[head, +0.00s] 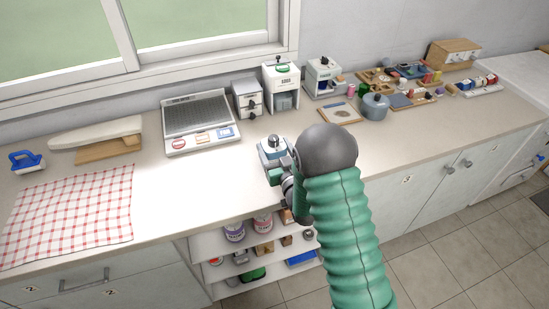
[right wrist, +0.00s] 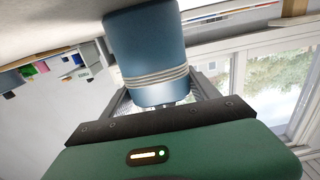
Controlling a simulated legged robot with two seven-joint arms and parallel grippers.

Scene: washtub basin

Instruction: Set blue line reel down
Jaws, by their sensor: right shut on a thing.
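The blue line reel (right wrist: 146,45) is a blue cylinder with pale line wound round its lower part in the right wrist view. My right gripper (right wrist: 160,92) is shut on it, with a dark finger on each side. In the head view my right gripper (head: 273,174) is over the front part of the counter, partly hidden by my own green arm. A pale blue and white item with a grey knob (head: 272,148) shows right at it; I cannot tell whether this is the reel. My left gripper is not in view.
The counter (head: 206,178) is clear left of my gripper. A scale-like tray (head: 196,118), two small machines (head: 247,97) (head: 281,85) and a grey pot (head: 375,106) stand behind. A checked cloth (head: 72,215) lies left. Open shelves (head: 215,245) hold cans below.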

